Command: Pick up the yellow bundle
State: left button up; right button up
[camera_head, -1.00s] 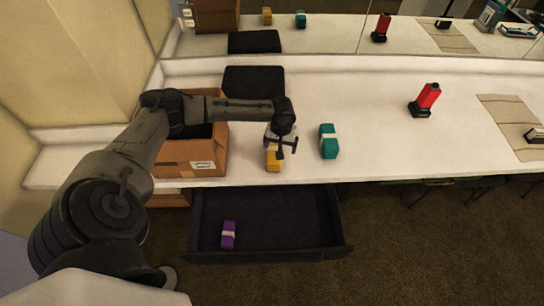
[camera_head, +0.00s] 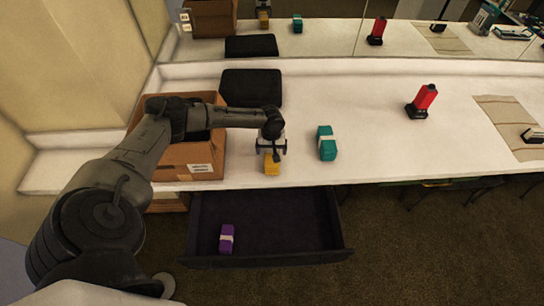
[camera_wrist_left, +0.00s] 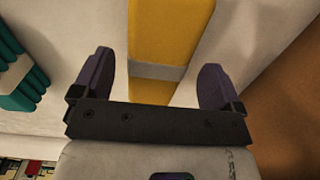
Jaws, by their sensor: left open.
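The yellow bundle (camera_head: 272,168) lies on the white counter near its front edge, just right of the cardboard box. My left gripper (camera_head: 271,150) is right above it and hides its far part. In the left wrist view the yellow bundle (camera_wrist_left: 160,45), with a grey band around it, lies between the two spread fingers of my left gripper (camera_wrist_left: 158,80). There is a gap on each side of it. The gripper is open and holds nothing. My right gripper is not in view.
A cardboard box (camera_head: 205,160) stands close left of the gripper. A teal bundle (camera_head: 327,143) lies to the right. An open dark drawer (camera_head: 290,225) below the counter holds a purple bundle (camera_head: 227,238). A black pad (camera_head: 250,88) and a red device (camera_head: 424,98) are farther back.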

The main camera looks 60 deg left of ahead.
pick_arm(q)
jog(key=shift+w+f+b, duration=0.1)
jog(key=shift+f+b, duration=0.4)
jog(key=shift+f, duration=1.9)
jog(key=c, duration=1.1)
jog(key=shift+r, duration=0.1)
